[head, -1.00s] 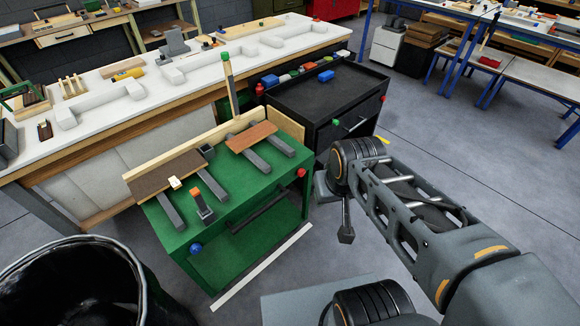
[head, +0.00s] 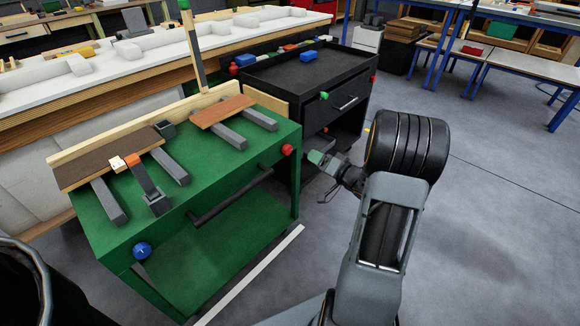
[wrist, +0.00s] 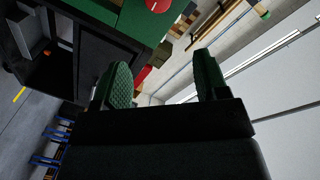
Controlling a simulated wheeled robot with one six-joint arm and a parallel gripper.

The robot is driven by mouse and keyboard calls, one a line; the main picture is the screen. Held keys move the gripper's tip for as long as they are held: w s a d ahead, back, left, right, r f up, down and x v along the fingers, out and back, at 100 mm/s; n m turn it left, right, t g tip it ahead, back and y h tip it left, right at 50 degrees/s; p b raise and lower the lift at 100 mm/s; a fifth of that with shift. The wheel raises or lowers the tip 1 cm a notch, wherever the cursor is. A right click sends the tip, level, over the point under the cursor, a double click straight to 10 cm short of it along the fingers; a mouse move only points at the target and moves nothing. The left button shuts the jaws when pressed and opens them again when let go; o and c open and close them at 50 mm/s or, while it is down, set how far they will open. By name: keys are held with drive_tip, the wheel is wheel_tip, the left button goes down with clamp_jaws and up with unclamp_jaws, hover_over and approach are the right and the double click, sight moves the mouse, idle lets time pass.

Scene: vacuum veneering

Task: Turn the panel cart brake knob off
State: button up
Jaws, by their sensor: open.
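The green panel cart (head: 120,232) stands at the left in the head view, with panels on its top. A red knob (head: 288,150) is on its near right corner and a blue knob (head: 141,250) on its front left corner. I cannot tell from the pictures which is the brake knob. My gripper (head: 322,161) is open and empty, a little right of the red knob and apart from it. In the wrist view, a red knob (wrist: 158,4) shows at the top edge, beyond the open green-padded fingers (wrist: 163,76). The blue knob does not show there.
A black cart (head: 315,82) with a green knob (head: 323,96) stands just behind my gripper. A white floor strip (head: 250,275) runs along the green cart's front. A dark bin (head: 22,290) is at the lower left. Open floor (head: 480,220) lies to the right.

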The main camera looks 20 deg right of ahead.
sight(290, 151)
drive_tip(key=shift+m+y, duration=0.3)
drive_tip(key=shift+y, duration=0.6)
drive_tip(key=b+x, duration=0.1)
drive_tip(key=x, duration=0.3)
drive_tip(key=f+b+x, duration=0.1)
drive_tip(key=b+x, duration=0.1)
drive_tip(key=x, duration=0.2)
drive_tip(key=f+b+x, duration=0.1)
drive_tip(key=b+x, duration=0.1)
drive_tip(key=x, duration=0.2)
drive_tip(key=shift+w+a+f, duration=0.1)
drive_tip(key=shift+a, duration=0.2)
drive_tip(key=c, duration=0.9)
